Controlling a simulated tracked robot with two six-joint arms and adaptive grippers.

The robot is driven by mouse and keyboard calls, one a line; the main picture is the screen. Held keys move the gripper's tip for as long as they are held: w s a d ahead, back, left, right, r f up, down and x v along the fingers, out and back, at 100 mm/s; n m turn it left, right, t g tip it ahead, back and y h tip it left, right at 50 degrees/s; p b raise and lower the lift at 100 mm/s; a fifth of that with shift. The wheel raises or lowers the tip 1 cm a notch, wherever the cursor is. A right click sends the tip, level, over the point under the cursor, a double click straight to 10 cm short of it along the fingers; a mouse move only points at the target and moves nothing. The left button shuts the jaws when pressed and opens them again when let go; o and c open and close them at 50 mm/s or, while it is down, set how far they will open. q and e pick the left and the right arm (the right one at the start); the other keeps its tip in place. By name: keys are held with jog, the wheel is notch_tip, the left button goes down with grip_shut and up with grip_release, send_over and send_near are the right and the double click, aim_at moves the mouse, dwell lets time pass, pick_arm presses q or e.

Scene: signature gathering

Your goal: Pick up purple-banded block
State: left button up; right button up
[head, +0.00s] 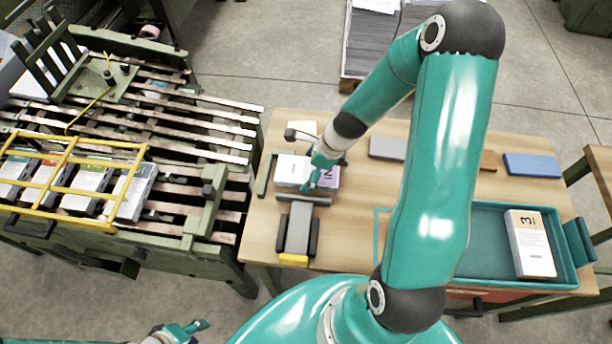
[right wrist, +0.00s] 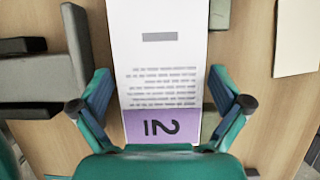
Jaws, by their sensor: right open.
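The purple-banded block (head: 292,168) lies on the wooden table, white with a purple end marked 2. In the right wrist view the block (right wrist: 156,60) extends up from between my right gripper's fingers. My right gripper (head: 328,170) is over the block's purple end. In the right wrist view its fingers (right wrist: 160,100) are apart, one on each side of the block; I cannot tell whether they touch it. My left gripper (head: 190,328) is at the bottom left, away from the block; its jaw opening is not clear.
A grey fixture with a yellow end (head: 293,259) stands in front of the block. A teal tray (head: 485,270) at right holds a white block marked 3 (head: 530,243). A blue block (head: 532,165) lies behind the tray. A yellow frame (head: 65,160) with several blocks is at left.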

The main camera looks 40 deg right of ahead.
jog(key=shift+r, duration=0.1)
jog(key=c, duration=1.2)
jog(key=shift+c, duration=0.2)
